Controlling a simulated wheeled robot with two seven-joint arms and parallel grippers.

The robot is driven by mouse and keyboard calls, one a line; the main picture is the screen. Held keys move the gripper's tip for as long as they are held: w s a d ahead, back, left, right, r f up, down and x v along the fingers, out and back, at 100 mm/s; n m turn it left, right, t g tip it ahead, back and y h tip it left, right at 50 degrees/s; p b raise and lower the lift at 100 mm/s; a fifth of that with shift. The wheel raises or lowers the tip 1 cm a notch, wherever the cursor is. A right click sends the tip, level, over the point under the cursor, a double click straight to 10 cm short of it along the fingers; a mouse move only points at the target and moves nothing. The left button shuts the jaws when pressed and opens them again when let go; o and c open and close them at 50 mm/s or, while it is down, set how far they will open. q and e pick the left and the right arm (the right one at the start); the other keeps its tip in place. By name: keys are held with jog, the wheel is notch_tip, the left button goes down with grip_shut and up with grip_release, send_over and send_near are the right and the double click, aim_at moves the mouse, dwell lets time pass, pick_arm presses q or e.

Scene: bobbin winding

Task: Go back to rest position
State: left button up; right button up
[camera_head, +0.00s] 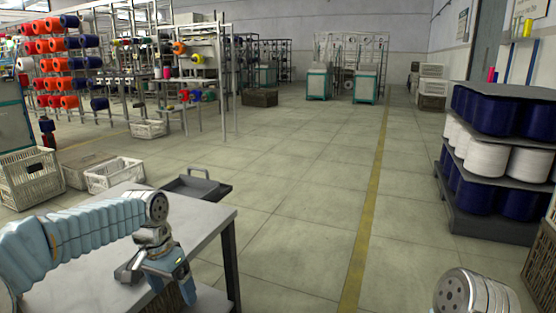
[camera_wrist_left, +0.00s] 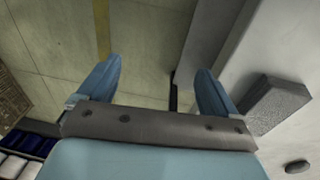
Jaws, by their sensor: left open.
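My left gripper (camera_head: 165,285) hangs pointing down near the right edge of the grey table (camera_head: 90,275) in the head view. In the left wrist view its two blue fingers (camera_wrist_left: 157,70) are spread apart with nothing between them. Beyond the fingers I see floor tiles and the edge of the table (camera_wrist_left: 222,45). My right gripper is not in view; only a rounded part of my right arm shows at the lower right of the head view.
A grey block (camera_wrist_left: 275,103) lies on the table near the left gripper. A dark tray (camera_head: 196,187) is behind the table, with white crates (camera_head: 115,175) to its left. Shelves of blue and white spools (camera_head: 490,140) stand at right. The middle floor (camera_head: 290,190) is clear.

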pick_arm(q)
jog(key=s+d+f+n+h+p, duration=0.15)
jog(key=d+f, duration=0.25)
jog(key=f, duration=0.6)
jog(key=s+d+f+n+h+p, duration=0.1)
jog(key=s+d+f+p, duration=0.25)
jog(key=f, duration=0.65)
jog(key=s+d+f+n+p, duration=0.2)
jog(key=s+d+f+n, duration=0.1)
jog(key=s+f, duration=0.6)
jog(key=s+d, duration=0.1)
jog(key=s, duration=0.3)
jog(key=shift+s+d+f+n+h, duration=0.1)
jog(key=shift+n+h, duration=0.15)
